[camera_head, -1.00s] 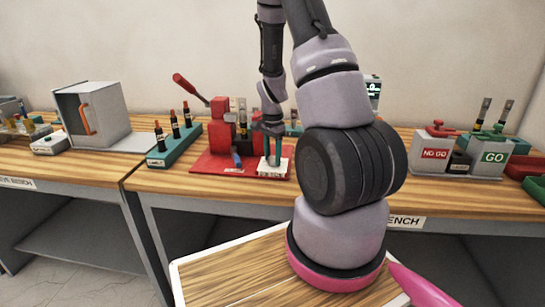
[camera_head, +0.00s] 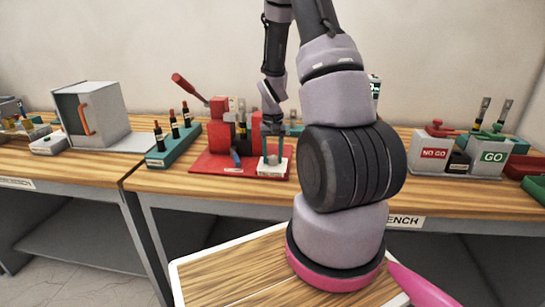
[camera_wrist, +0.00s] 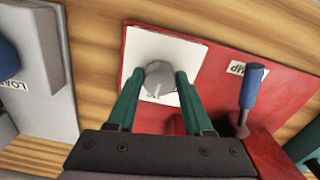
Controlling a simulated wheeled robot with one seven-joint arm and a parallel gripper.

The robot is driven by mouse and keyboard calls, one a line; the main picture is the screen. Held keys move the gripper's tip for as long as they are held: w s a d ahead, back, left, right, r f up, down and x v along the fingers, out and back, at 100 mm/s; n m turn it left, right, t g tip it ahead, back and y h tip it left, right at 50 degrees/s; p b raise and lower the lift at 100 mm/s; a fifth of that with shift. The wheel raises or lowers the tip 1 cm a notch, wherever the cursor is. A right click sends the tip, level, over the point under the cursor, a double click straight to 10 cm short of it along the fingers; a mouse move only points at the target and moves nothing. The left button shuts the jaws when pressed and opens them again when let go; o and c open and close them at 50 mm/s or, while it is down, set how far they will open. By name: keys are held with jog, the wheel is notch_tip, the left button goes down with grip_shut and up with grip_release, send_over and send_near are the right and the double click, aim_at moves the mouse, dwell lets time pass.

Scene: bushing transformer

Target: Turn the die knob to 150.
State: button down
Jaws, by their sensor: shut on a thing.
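The die knob (camera_wrist: 160,80) is a round grey knob on a white square plate (camera_wrist: 146,48) in the wrist view. A small mark and partly hidden print show at its near side; I cannot read the number. My gripper (camera_wrist: 158,82) has its two green fingers closed on opposite sides of the knob. In the head view my gripper (camera_head: 272,148) points down over the white plate (camera_head: 265,171), at the right front of the red press base (camera_head: 215,168). The knob is hidden there between the fingers.
A blue-handled lever (camera_wrist: 251,88) stands right of the knob, beside a clamp label. The red press (camera_head: 222,125) with its raised lever is behind left. A teal rack (camera_head: 170,151) holds several red-topped tools. NO GO and GO bins (camera_head: 433,160) stand at right.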

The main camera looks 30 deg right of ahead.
aim_at(273, 158)
jog(key=shift+n, duration=0.5)
jog(key=shift+c, duration=1.5)
grip_release()
jog(key=shift+r, duration=0.1)
notch_tip(273, 158, up, 11)
jog(key=shift+f, duration=0.2)
